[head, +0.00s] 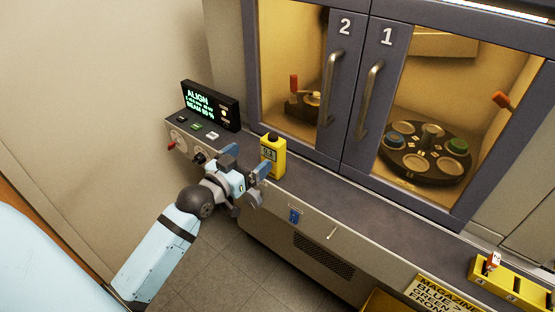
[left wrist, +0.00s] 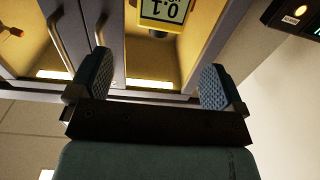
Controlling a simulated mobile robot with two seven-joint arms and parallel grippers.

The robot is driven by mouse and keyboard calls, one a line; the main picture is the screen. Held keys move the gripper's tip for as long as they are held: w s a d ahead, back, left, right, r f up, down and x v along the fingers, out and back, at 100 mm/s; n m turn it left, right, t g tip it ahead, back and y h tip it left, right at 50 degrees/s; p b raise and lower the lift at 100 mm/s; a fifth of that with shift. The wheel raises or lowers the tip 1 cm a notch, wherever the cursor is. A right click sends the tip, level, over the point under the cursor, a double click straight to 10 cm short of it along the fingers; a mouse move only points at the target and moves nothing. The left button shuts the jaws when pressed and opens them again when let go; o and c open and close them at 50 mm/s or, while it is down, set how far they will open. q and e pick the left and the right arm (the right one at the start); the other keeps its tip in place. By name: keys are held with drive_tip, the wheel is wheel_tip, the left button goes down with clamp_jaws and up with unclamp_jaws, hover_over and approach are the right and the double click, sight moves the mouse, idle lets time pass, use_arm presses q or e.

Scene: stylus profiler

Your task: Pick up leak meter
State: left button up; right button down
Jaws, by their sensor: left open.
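The leak meter is a yellow handheld box (head: 273,158) with a dark top and a small display, standing upright on the grey ledge in front of the cabinet. Its face with a display also shows at the top edge of the left wrist view (left wrist: 163,10), cut off by the frame. My left gripper (head: 252,162) is just in front of the meter in the head view, its blue fingers spread. In the left wrist view the two fingers (left wrist: 154,84) stand wide apart with nothing between them, and the meter appears beyond their tips. My right gripper is not seen.
A control panel (head: 179,127) with an ALIGN display (head: 209,104) is left of the meter. Closed glass doors (head: 354,85) with handles rise behind it. A yellow magazine rack (head: 511,290) sits at the far right. The ledge (head: 350,197) between is clear.

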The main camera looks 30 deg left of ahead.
sight(268, 143)
use_arm(q)
drive_tip(key=w, duration=1)
drive_tip(key=shift+w+d+f, duration=0.1)
drive_tip(key=shift+d+f, duration=0.15)
drive_tip(key=shift+d, duration=0.05)
drive_tip(key=c, duration=1.5)
drive_tip(key=shift+r, duration=0.2)
wheel_tip(268, 143, up, 20)
drive_tip(key=p, duration=0.2)
drive_tip(key=shift+f, duration=0.15)
